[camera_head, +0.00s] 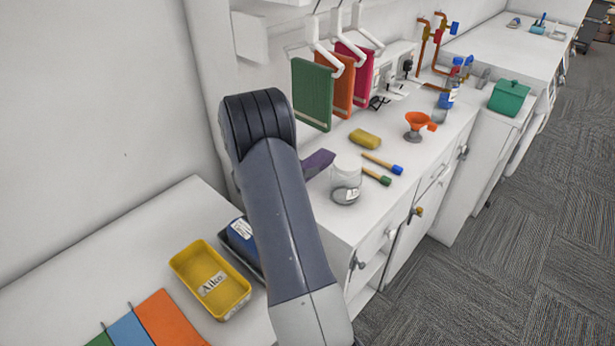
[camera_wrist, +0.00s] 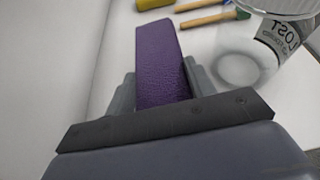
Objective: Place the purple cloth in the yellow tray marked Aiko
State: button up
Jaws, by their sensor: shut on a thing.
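The purple cloth (camera_wrist: 160,62) is a folded, textured strip between the two fingers of my gripper (camera_wrist: 162,88) in the wrist view. My gripper is shut on it. In the head view the purple cloth (camera_head: 318,162) shows just right of my arm, at the left end of the white counter, and my arm hides the gripper there. I cannot tell whether the cloth touches the counter. The yellow tray (camera_head: 211,280) with the label Aiko is on the lower white surface at the left, and it looks empty.
A glass jar (camera_head: 345,186) stands close right of the cloth; its label shows in the wrist view (camera_wrist: 280,38). A blue item (camera_head: 241,237) sits beside the yellow tray. Hanging cloths (camera_head: 312,93) are above.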

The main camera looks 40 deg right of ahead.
jog(key=shift+f+p, duration=0.4)
jog(key=shift+f, duration=1.65)
jog(key=shift+f, duration=0.2)
jog(key=o, duration=1)
jog(key=shift+c, duration=0.2)
